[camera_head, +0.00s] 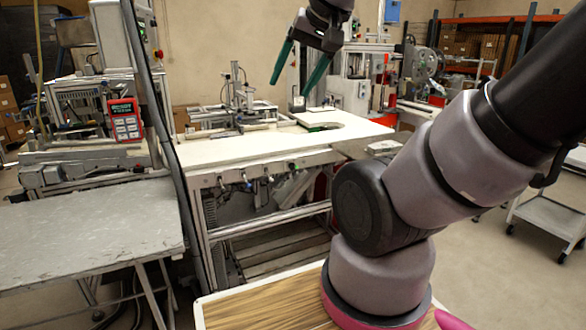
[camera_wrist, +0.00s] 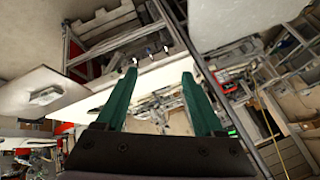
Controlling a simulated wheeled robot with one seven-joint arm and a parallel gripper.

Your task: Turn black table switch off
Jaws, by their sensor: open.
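A white-topped workbench (camera_head: 270,150) stands in the middle of the camera_head view. A row of small knobs or switches (camera_head: 245,181) sits under its front edge, with a green one (camera_head: 292,167) at the right end. Which of them is the black switch is too small to tell. The row also shows small and tilted in the camera_wrist view (camera_wrist: 150,51). My gripper (camera_head: 291,88) is open and empty, its two green fingers spread apart above the bench, clear of the switches. Its fingers also show in the camera_wrist view (camera_wrist: 159,73).
A grey table (camera_head: 80,235) stands at the left. A red keypad box (camera_head: 125,120) and a dark vertical cable are close to the bench's left side. Machines stand on and behind the bench. A white cart (camera_head: 548,212) is at the right. Bare floor lies between.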

